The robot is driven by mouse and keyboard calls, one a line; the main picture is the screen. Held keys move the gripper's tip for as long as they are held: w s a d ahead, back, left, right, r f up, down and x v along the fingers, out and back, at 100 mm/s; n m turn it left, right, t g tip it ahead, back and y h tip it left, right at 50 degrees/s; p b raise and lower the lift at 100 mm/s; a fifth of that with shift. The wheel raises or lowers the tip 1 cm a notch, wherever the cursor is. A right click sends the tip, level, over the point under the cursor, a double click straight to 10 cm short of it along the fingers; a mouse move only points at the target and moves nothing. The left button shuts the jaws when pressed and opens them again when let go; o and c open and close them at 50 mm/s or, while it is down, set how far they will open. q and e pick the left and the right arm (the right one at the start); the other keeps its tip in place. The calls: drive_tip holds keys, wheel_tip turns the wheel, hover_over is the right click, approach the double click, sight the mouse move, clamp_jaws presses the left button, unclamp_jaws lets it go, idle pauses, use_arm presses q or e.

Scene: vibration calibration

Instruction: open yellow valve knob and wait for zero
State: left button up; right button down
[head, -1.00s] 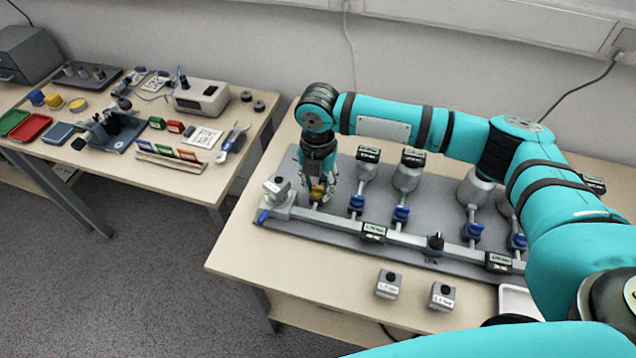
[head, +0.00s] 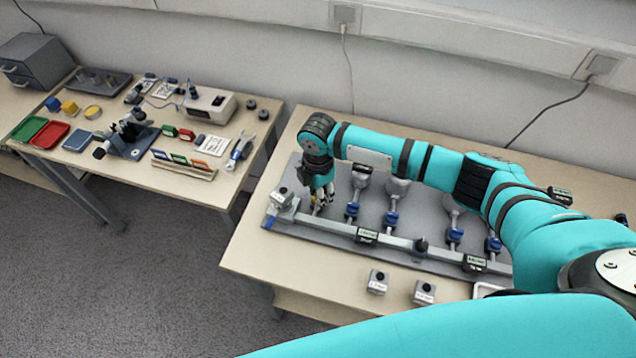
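The yellow valve knob (head: 315,208) is at the left end of the grey manifold on the right table, mostly hidden by my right gripper. My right gripper (head: 321,201) points down at the knob, with its fingertips close around or beside it. The fingers are small here, and I cannot tell whether they are shut on it. Blue valve knobs (head: 352,210) sit on the branches to the right. Dark-faced gauges with displays (head: 367,236) sit along the front pipe; their readings are too small to read. My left gripper is not in view.
Two small grey blocks with dark tops (head: 377,281) (head: 424,292) stand at the right table's front. My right arm spans over the back of the manifold. The left table holds trays (head: 50,136), a white device (head: 209,106) and other items. A gap separates the tables.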

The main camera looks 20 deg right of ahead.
drive_tip(key=m+p, duration=0.5)
drive_tip(key=shift+r+m, duration=0.2)
drive_tip(key=shift+m, duration=0.1)
drive_tip(key=shift+f+m+p, duration=0.2)
drive_tip(key=shift+m+p, duration=1.25)
drive_tip(key=shift+m, duration=0.75)
drive_tip(key=c, duration=1)
unclamp_jaws()
drive_tip(key=shift+r, duration=0.3)
wheel_tip(320, 180, up, 11)
drive_tip(key=shift+r, duration=0.2)
